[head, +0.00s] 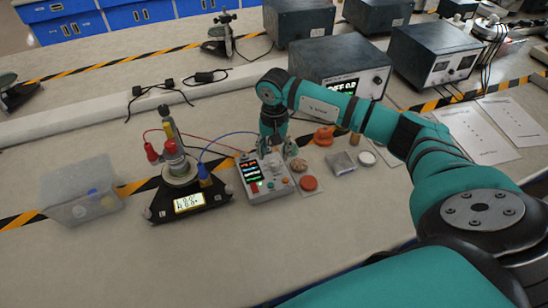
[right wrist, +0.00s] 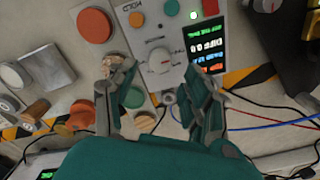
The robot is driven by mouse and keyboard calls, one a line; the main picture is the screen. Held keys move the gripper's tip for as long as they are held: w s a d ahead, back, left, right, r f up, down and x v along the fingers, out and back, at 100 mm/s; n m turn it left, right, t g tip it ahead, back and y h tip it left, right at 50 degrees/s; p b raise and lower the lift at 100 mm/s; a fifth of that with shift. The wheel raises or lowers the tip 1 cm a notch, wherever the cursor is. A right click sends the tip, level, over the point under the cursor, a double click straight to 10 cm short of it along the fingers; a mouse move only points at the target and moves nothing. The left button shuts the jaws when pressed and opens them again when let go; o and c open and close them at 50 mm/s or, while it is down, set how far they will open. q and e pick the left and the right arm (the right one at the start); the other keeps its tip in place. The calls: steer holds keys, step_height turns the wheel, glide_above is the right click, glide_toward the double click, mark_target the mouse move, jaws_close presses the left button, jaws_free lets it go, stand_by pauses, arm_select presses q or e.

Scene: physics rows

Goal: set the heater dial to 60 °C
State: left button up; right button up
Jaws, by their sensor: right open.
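The heater control box (head: 281,187) stands mid-table in the head view, a pale grey unit with a dark display of coloured lines. In the right wrist view the white round dial (right wrist: 160,60) sits on its panel (right wrist: 150,32), beside the display (right wrist: 207,48); a small red mark shows on the dial. My right gripper (head: 278,148) is over the back part of the box. In the right wrist view its open fingers (right wrist: 157,72) lie on either side of the dial, with no clear contact. The dial's exact reading is too small to tell. My left gripper is not in view.
Left of the box is a black scale (head: 216,197) with a lit readout, carrying a vessel with wires. A clear bin (head: 82,190) is farther left. Grey instruments (head: 435,55) stand behind. The front table is clear.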

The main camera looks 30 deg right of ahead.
mark_target(274, 162)
step_height(274, 162, down, 4)
steer(key=shift+r, duration=0.2)
steer(key=shift+f+p, duration=0.3)
steer(key=shift+f, duration=0.1)
jaws_close()
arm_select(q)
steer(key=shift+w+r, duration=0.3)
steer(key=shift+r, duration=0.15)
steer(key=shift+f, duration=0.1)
